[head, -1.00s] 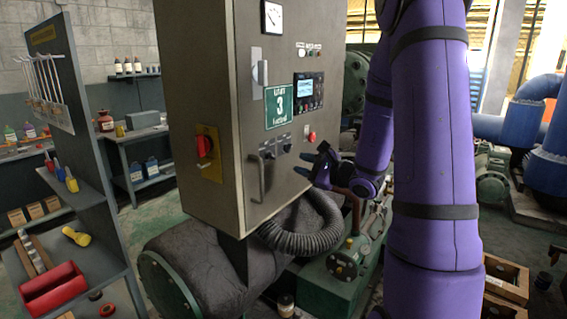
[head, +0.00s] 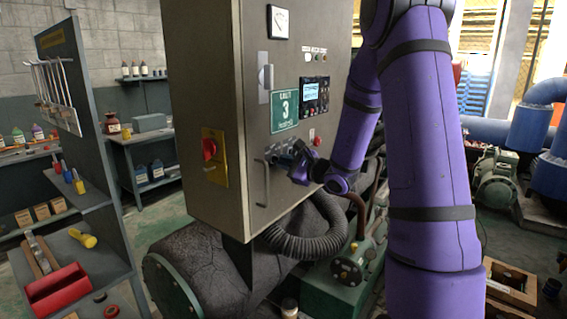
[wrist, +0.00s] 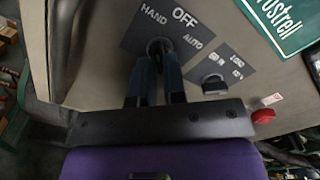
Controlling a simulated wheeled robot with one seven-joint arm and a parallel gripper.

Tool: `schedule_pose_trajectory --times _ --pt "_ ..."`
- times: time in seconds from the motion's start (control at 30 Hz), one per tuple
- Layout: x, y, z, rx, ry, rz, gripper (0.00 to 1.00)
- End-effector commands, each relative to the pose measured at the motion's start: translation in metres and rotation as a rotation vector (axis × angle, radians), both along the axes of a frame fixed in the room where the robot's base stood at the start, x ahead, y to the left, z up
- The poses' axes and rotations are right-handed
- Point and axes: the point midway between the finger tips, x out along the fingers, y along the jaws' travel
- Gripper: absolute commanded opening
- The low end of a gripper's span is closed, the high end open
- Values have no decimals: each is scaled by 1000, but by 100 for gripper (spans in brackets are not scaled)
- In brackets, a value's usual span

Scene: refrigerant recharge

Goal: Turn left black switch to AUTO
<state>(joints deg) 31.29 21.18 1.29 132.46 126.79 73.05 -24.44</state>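The left black switch (wrist: 158,45) sits on a dark plate (wrist: 133,33) lettered HAND, OFF and AUTO in the wrist view. AUTO is on the right, OFF above the knob. My gripper (wrist: 156,60) has one finger on each side of the knob, drawn close together and apparently shut on it. The fingers partly cover the knob, so its pointing direction is hard to read. A second black switch (wrist: 213,83) is on its own plate to the right. In the head view my gripper (head: 287,157) is at the cabinet front and hides the left switch.
The grey cabinet (head: 205,110) carries a handle (head: 262,183) left of my gripper. A red button (wrist: 263,116) is to the right in the wrist view. A green unit 3 sign (head: 284,112) is above. A ribbed hose (head: 310,240) runs below.

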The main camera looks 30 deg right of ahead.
Motion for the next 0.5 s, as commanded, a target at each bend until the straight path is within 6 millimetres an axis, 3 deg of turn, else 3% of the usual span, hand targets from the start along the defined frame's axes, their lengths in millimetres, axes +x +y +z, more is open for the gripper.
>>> schedule_pose_trajectory --times 0.23,0.5 --pt "0 0 0 49 16 1 0" --pt "0 0 0 313 112 1 0"
